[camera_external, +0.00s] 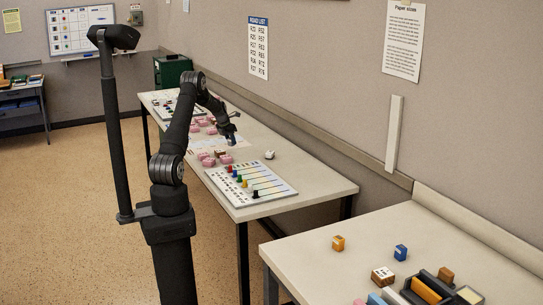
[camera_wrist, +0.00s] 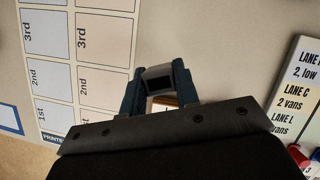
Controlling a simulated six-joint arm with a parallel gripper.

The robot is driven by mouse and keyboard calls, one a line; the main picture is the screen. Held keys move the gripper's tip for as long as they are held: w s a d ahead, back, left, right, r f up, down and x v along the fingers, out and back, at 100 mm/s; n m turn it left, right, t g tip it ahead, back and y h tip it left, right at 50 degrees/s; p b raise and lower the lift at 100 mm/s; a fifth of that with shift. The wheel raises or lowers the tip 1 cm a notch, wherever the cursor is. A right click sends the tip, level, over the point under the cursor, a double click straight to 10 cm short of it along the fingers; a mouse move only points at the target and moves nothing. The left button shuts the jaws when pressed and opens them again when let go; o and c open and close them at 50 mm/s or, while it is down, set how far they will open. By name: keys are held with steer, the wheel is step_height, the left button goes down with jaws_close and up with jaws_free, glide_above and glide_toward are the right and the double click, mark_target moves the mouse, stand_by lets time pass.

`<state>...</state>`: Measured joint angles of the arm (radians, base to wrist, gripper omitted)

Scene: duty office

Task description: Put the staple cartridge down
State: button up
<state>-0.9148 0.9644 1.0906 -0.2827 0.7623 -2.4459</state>
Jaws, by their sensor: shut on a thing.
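My gripper (camera_external: 232,137) is above the far table, near its middle. In the wrist view my gripper (camera_wrist: 158,88) has its two dark fingers closed on a small grey piece with a black face, the staple cartridge (camera_wrist: 159,83). Below it, between the fingers, a bit of something brown and white (camera_wrist: 165,102) shows, mostly hidden. The held piece is too small to make out in the external view.
Pink blocks (camera_external: 208,161) lie in groups near the gripper. A small white block with a dark top (camera_external: 269,154) stands to the right. A lane board (camera_external: 247,184) with coloured pegs lies nearer. The near table (camera_external: 313,268) holds orange, blue and brown-white boxes.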

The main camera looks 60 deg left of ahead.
steer(key=shift+f, duration=2)
steer(key=shift+f, duration=0.1)
steer(key=o, duration=1)
steer(key=shift+f, duration=0.1)
steer(key=shift+o, duration=0.2)
steer(key=v, duration=1.2)
steer(key=shift+a, duration=0.1)
